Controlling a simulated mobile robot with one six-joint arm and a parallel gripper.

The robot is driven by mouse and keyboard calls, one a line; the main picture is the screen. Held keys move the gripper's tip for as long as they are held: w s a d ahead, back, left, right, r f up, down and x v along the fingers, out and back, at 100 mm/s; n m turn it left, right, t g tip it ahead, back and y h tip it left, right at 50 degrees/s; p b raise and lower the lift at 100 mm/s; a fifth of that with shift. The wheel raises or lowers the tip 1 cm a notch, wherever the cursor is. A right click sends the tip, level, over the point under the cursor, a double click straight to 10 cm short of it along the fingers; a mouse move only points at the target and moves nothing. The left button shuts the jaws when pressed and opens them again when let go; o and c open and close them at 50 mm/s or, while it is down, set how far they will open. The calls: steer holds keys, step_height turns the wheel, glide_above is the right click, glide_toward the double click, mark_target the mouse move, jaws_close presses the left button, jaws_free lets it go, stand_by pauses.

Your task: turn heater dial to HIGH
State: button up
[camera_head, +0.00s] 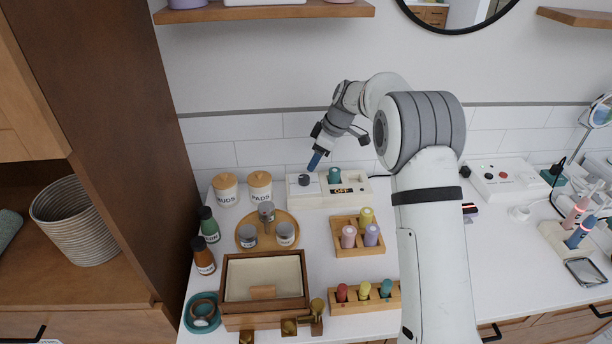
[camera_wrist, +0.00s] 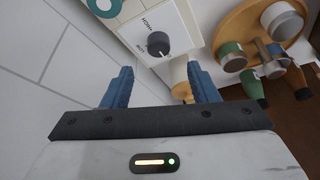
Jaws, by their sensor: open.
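The heater dial (camera_head: 304,180) is a dark grey round knob on the left part of a low white box (camera_head: 322,202) against the back wall. In the wrist view the dial (camera_wrist: 157,43) sits on a white panel with HIGH and LOW printed beside it. I cannot tell clearly which way its pointer faces. A small display (camera_head: 341,190) on the box seems to read OFF. My gripper (camera_head: 314,164) hangs just above and behind the dial, tilted. In the wrist view its blue fingers (camera_wrist: 160,78) are apart and empty, with the dial beyond the gap, not touched.
A teal knob (camera_head: 335,174) stands on the same box, right of the dial. Lidded jars (camera_head: 225,189), a round wooden tray (camera_head: 284,218) with small jars, and a wooden bottle holder (camera_head: 358,249) stand nearby. The tiled wall (camera_head: 215,130) is close behind.

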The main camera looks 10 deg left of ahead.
mark_target(305, 177)
steer(key=shift+w+a+f, duration=0.2)
steer(key=shift+a+f, duration=0.15)
steer(key=shift+f, duration=0.3)
steer(key=p+x, duration=0.1)
steer(key=x, duration=0.6)
steer(key=shift+p, duration=0.3)
steer(key=shift+c, duration=0.2)
steer(key=c, duration=0.9)
